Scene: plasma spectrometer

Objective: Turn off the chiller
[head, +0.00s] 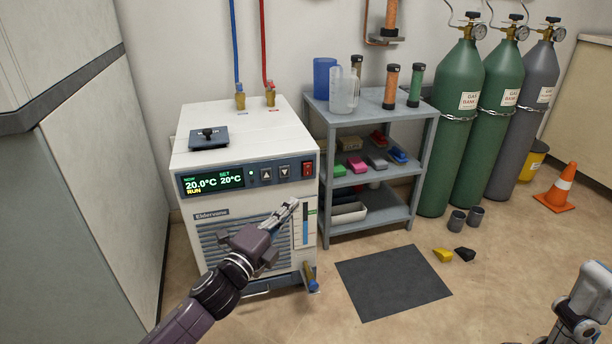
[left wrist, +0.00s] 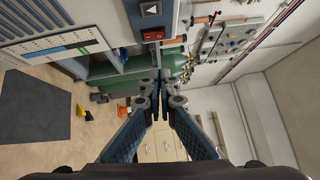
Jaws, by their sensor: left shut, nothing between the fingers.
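The chiller (head: 190,232) is a white box with a blue-grey control panel. Its display (head: 212,183) reads 20.0°C now, 20°C set, and RUN. Up and down buttons (head: 275,174) sit right of the display, and a red power switch (head: 308,168) is at the panel's right end. The switch (left wrist: 153,35) also shows in the left wrist view, at the top. My left gripper (head: 292,205) is shut and empty in front of the chiller, below and slightly left of the switch, apart from it. My right gripper (head: 590,318) is at the lower right corner, partly cut off.
A grey shelf (head: 385,112) with bottles and boxes stands right of the chiller. Green and grey gas cylinders (head: 452,130) and an orange cone (head: 557,190) are farther right. A dark mat (head: 393,284) lies on the floor. A white cabinet (head: 95,180) is left.

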